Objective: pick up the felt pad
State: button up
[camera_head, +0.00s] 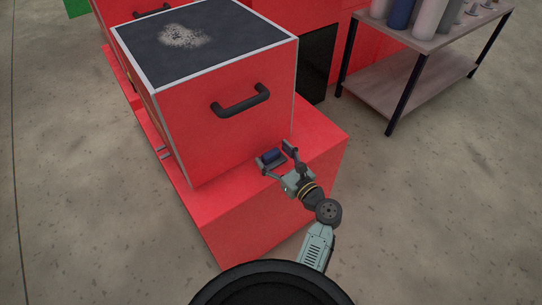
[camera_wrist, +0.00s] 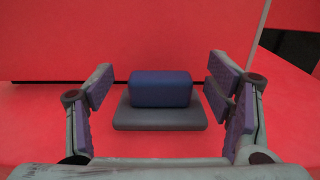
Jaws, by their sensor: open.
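The felt pad shows in the wrist view as a dark grey flat base (camera_wrist: 160,117) with a blue block (camera_wrist: 161,88) on top. It lies on the red ledge in front of the red box's face. In the head view it is small, at the ledge's top (camera_head: 271,157). My gripper (camera_head: 277,153) is open, with one finger on each side of the pad. In the wrist view the fingers (camera_wrist: 160,92) stand apart from the pad, with red surface visible between on both sides. Nothing is held.
A red box (camera_head: 215,130) with a black handle (camera_head: 240,101) and a dark top stands on the red ledge (camera_head: 232,213) just behind the pad. A shelf table (camera_head: 410,75) with several cylinders on top stands at the upper right. The floor around is clear.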

jog(key=shift+x, duration=0.8)
jog(key=shift+c, duration=0.3)
jog(key=c, duration=1.2)
